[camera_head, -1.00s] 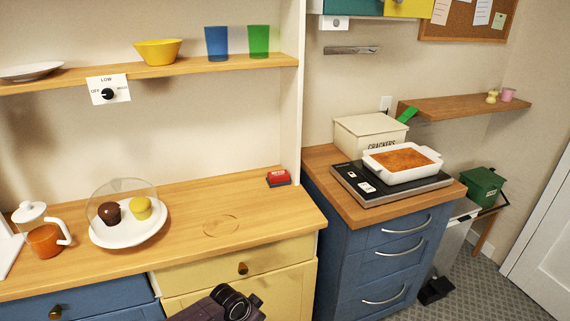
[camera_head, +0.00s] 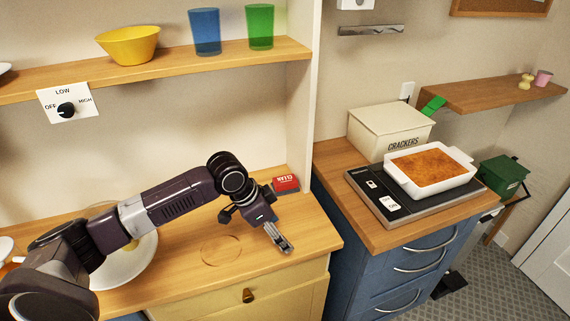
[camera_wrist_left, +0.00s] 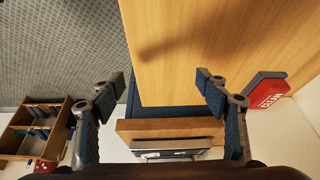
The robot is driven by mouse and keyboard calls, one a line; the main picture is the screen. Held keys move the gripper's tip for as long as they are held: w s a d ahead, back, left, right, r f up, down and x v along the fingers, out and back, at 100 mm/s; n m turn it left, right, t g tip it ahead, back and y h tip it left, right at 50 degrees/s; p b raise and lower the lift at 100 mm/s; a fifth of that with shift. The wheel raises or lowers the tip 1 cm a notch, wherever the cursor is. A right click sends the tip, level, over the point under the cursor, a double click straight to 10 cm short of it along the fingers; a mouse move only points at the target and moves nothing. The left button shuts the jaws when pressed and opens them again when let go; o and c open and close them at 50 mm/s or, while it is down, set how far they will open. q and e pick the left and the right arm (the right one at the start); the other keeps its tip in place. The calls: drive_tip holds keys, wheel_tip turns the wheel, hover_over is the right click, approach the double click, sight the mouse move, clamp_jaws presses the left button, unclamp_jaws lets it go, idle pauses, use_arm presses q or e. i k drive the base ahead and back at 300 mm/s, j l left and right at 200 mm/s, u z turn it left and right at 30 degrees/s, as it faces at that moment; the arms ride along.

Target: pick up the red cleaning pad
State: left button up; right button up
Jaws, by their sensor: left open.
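The red cleaning pad (camera_head: 286,183), with a dark underside and white lettering, lies at the back right corner of the wooden counter (camera_head: 185,262), near the wall and upright panel. My left gripper (camera_head: 281,241) is open and empty over the counter's right front part, in front of the pad and apart from it. In the left wrist view, the fingers (camera_wrist_left: 159,84) are spread, with the counter edge beyond them. The pad (camera_wrist_left: 266,93) shows there to the right of the right finger, outside the gap. My right gripper is not in view.
A white plate (camera_head: 118,272) is partly hidden behind my left arm. A shelf (camera_head: 180,72) with a yellow bowl (camera_head: 128,44) and blue (camera_head: 205,32) and green (camera_head: 260,27) cups is above. The upright panel (camera_head: 315,100) stands right of the pad. The counter's middle is clear.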

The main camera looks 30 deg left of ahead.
sight(286, 184)
drive_tip(key=i+j, duration=0.6)
drive_tip(key=i, duration=0.15)
